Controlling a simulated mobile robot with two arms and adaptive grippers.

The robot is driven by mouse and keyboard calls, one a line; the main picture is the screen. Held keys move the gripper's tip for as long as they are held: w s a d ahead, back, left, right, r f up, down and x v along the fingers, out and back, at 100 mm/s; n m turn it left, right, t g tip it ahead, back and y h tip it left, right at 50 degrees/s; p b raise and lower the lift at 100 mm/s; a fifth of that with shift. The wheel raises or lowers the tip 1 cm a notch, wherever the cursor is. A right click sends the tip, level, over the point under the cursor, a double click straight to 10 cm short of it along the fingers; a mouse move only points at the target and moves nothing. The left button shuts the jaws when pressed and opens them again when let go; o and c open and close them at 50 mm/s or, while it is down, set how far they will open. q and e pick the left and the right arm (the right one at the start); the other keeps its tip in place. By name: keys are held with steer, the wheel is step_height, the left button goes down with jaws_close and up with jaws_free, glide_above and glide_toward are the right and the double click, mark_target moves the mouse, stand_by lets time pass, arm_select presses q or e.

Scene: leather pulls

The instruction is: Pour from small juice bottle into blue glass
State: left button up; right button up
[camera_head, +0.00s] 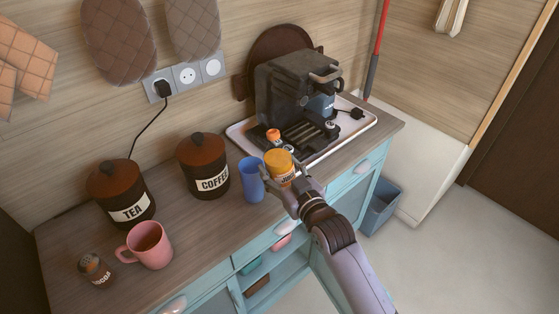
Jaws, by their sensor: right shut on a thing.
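The small juice bottle (279,161), yellow-orange with a pale label, is held in my right gripper (279,184) near the front of the counter. It looks close to upright. The fingers partly cover its lower part, and I cannot tell whether it touches the counter. The blue glass (250,181) stands upright on the counter just left of the bottle and gripper, very close to them. What is inside the glass cannot be seen. My left gripper is not in view.
A coffee machine (300,95) stands on a white tray (357,124) behind the bottle, with a small orange-topped item (273,135) at its front left. Coffee (203,165) and tea (121,193) canisters, a pink mug (150,247) and a small brown jar (95,271) stand left.

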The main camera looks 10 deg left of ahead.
mark_target(294, 177)
steer(key=d+n+g+h+p, duration=0.1)
steer(key=h+p, duration=0.1)
steer(key=p, duration=0.3)
steer(key=d+n+g+h+p, duration=0.1)
steer(key=n+h+p, duration=0.1)
steer(key=p, duration=0.3)
steer(key=d+n+g+h+p, duration=0.1)
steer(key=n+h+p, duration=0.1)
steer(key=p, duration=0.3)
steer(key=shift+s+d+f+g+h, duration=0.25)
steer(key=shift+g+h, duration=0.15)
steer(key=shift+h, duration=0.3)
steer(key=shift+f, duration=0.35)
steer(key=shift+d+r+h+p, duration=0.1)
steer(key=shift+r+h+p, duration=0.2)
steer(key=shift+r+h, duration=0.1)
steer(key=shift+s+d+n+h, duration=0.1)
steer(key=shift+d+n+h, duration=0.1)
steer(key=shift+n+h, duration=0.2)
steer(key=shift+r+n+g+h, duration=0.3)
steer(key=shift+r+g+h, duration=0.1)
steer(key=shift+r+h, duration=0.25)
steer(key=shift+d, duration=0.1)
